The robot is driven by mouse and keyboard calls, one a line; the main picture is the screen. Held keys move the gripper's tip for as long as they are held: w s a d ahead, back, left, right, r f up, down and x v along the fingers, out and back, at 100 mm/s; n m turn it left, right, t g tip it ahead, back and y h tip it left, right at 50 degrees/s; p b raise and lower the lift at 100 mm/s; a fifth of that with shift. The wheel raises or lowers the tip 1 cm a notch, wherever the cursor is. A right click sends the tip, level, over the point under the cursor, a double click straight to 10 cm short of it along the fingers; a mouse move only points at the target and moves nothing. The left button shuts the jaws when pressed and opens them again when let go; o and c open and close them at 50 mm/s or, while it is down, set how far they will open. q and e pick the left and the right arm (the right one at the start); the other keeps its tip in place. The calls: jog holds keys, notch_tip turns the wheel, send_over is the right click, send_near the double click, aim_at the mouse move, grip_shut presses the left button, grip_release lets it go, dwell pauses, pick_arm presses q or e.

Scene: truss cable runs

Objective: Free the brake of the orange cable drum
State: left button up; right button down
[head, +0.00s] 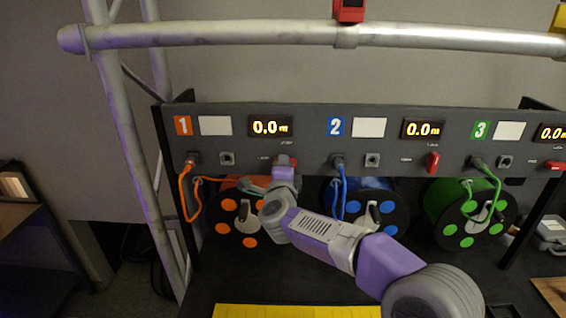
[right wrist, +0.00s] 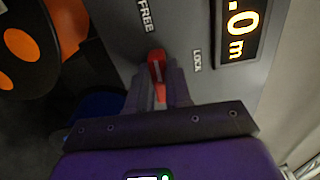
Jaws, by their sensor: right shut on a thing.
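The orange cable drum (head: 249,241) sits under panel section 1 in the head view, partly hidden by my right arm. Its orange and black face shows at the upper left of the right wrist view (right wrist: 22,45). The red brake lever (head: 285,160) is on the panel right of the socket of section 1. In the right wrist view the red lever (right wrist: 157,66) stands between the printed words FREE and LOCK. My right gripper (head: 283,171) is shut on this lever, its fingers on both sides. The exact lever angle is hard to tell. My left gripper is not in view.
Sections 2 and 3 have a blue drum (head: 370,210) and a green drum (head: 447,203), with their own red levers (head: 432,163). An orange cable (head: 183,197) hangs left of my gripper and a blue cable (head: 344,190) right of it. A metal truss (head: 230,35) crosses above.

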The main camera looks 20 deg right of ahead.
jog(key=shift+f+n, duration=0.1)
jog(key=shift+n, duration=0.3)
jog(key=c, duration=1)
grip_release()
jog(key=shift+c, duration=0.2)
jog(key=shift+s, duration=0.1)
jog(key=v, duration=0.7)
jog(key=shift+s+b, duration=0.25)
jog(key=shift+b, duration=0.05)
jog(key=shift+a, duration=0.15)
